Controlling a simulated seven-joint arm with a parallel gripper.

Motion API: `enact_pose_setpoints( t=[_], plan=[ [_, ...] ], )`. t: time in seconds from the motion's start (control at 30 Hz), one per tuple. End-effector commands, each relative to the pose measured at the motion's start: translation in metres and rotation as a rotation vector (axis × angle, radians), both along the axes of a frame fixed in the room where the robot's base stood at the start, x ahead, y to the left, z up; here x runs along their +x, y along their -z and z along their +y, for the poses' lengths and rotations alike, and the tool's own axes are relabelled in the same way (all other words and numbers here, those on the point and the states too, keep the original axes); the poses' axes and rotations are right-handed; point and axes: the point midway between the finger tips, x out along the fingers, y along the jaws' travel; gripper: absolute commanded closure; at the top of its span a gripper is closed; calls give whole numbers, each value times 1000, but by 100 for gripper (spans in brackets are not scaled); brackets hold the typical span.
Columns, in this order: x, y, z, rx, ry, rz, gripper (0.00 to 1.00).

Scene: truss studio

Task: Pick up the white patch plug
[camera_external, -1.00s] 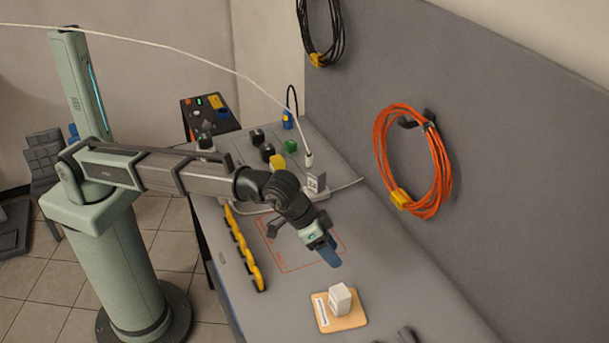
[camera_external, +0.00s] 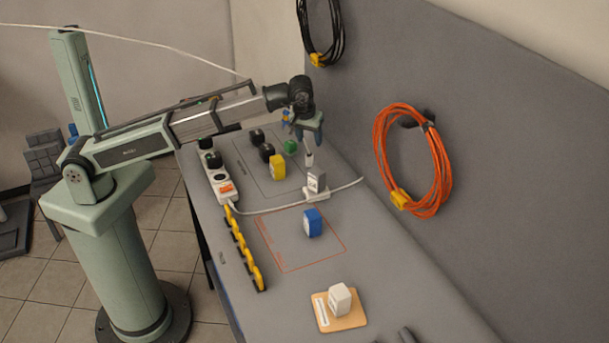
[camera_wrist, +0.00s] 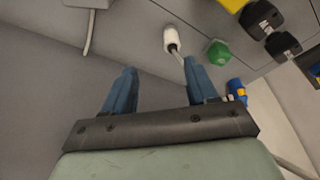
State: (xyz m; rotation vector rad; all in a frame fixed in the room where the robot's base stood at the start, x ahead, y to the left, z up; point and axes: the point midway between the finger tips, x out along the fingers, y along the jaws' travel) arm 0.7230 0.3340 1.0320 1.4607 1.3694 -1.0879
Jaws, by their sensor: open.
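The white patch plug (camera_external: 308,158) looks like a small white cylinder on a thin white cable, at the back of the bench near the grey wall panel. In the wrist view the plug (camera_wrist: 171,36) is a white cylinder with a dark end, just beyond my fingertips and toward the right one. My gripper (camera_external: 310,124) is above the plug in the external view. In the wrist view my gripper (camera_wrist: 158,68) has its two blue fingers apart, with nothing held. Part of the cable is hidden behind my wrist.
A blue plug (camera_external: 312,223) stands inside the orange outline. A grey-white adapter (camera_external: 317,182) is close in front of the patch plug. Yellow (camera_external: 277,167), green (camera_external: 290,147) and black plugs stand nearby. A white block (camera_external: 340,298) sits on a wooden board (camera_external: 322,317).

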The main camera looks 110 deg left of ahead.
Motion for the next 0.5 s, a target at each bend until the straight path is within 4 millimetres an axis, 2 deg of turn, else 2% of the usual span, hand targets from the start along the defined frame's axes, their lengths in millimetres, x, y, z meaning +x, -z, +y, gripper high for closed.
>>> enact_pose_setpoints(
  t=[0.1, 0.23, 0.5],
  plan=[
    [-13, -1, 13, -5, -44, 10, 43],
    [-17, 7, 18, -8, -57, 15, 43],
    [-17, 47, 29, -8, -56, 17, 43]
  ],
)
